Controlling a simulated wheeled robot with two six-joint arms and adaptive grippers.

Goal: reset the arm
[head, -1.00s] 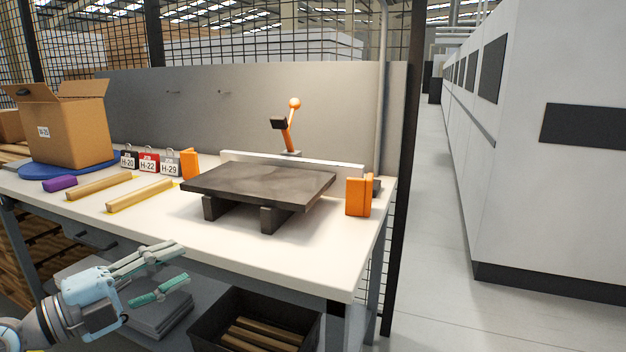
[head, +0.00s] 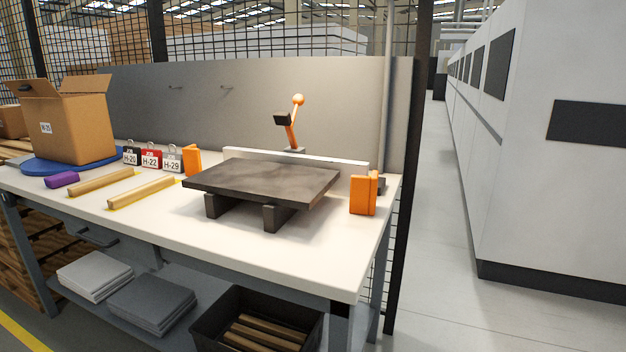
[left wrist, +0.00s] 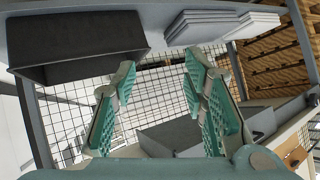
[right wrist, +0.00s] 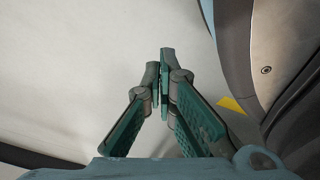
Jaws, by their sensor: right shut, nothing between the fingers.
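My left gripper (left wrist: 160,85) shows in the left wrist view with its two green fingers spread apart and nothing between them. It is below the bench top, facing the lower shelf area. My right gripper (right wrist: 166,75) shows in the right wrist view, its fingertips together and empty, over pale floor. Neither gripper shows in the head view. On the white workbench (head: 130,222) a dark slab (head: 262,182) rests on two dark blocks. Two wooden strips (head: 100,181) lie to its left.
An open cardboard box (head: 65,120) stands on a blue disc at left. Small H-20, H-22 and H-29 items stand behind the strips. Orange blocks (head: 363,195) flank the slab. A black bin (head: 215,335) and grey stacks (head: 150,303) sit on the lower shelf. The right aisle is clear.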

